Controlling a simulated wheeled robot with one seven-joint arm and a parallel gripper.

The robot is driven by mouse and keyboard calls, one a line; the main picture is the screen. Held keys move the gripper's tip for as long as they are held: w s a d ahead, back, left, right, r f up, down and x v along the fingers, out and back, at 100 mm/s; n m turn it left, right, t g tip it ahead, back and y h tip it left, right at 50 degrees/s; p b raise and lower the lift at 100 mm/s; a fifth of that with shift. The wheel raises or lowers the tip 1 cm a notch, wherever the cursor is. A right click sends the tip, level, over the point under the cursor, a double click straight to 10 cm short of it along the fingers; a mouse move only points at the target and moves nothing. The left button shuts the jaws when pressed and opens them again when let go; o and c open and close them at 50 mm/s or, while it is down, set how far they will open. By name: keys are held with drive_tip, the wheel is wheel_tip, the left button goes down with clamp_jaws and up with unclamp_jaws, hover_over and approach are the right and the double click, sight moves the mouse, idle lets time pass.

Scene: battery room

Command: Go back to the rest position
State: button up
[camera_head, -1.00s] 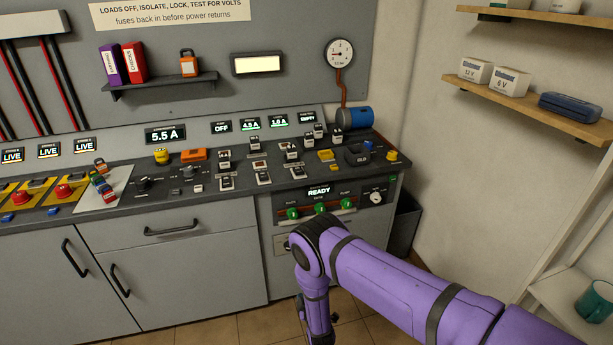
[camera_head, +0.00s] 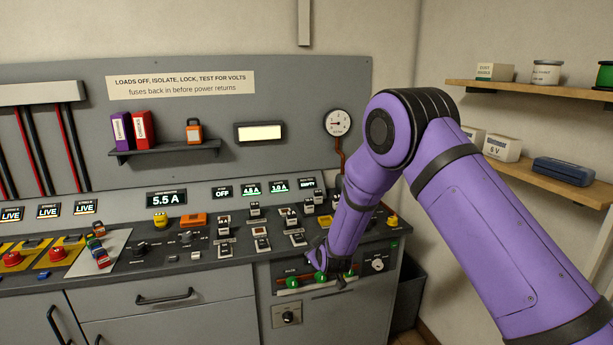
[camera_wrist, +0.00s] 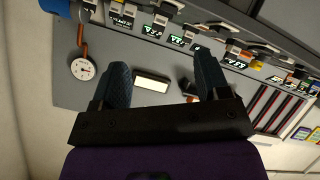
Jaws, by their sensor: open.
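My gripper (camera_wrist: 163,62) is open in the wrist view, its two dark padded fingers spread with nothing between them. That view is upside down: past the fingers are the grey back panel (camera_wrist: 65,95), the lit panel window (camera_wrist: 152,83) and the round gauge (camera_wrist: 83,69). In the head view my purple arm is bent, with the elbow high at the centre right. The forearm slopes down to the left, and my gripper (camera_head: 328,268) is small there, in front of the counter's right end and partly covering the green-knobbed control panel. I cannot tell whether it touches anything.
The counter (camera_head: 110,275) carries several switches, fuses and red buttons. A small shelf (camera_head: 170,150) holds binders and an orange padlock. Wall shelves (camera_head: 560,182) with boxes and jars stand at the right, behind my arm. A dark bin (camera_head: 408,290) stands beside the counter.

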drive_tip(key=s+d+r+m+g, duration=0.1)
drive_tip(key=s+d+r, duration=0.4)
drive_tip(key=r, duration=0.5)
drive_tip(key=s+d+r+m+g, duration=0.1)
drive_tip(key=s+d+r+m, duration=0.1)
drive_tip(key=s+d+r, duration=0.5)
drive_tip(key=s+d+r+m+g, duration=0.1)
drive_tip(key=s+d+r, duration=0.2)
drive_tip(key=r, duration=0.9)
drive_tip(key=s+d+r+m+g+h, duration=0.1)
drive_tip(key=s+d+r, duration=0.1)
drive_tip(key=s, duration=0.9)
drive_tip(key=s+d+r+m+g, duration=0.1)
drive_tip(key=s+d, duration=0.4)
drive_tip(key=s, duration=0.6)
drive_tip(key=s+d+r+m+g+h, duration=0.1)
drive_tip(key=s+d, duration=0.3)
drive_tip(key=s, duration=0.8)
drive_tip(key=shift+d+r+m+g+h, duration=0.2)
drive_tip(key=shift+r+m+g+h, duration=0.15)
drive_tip(key=shift+r+m, duration=0.55)
drive_tip(key=shift+s, duration=0.1)
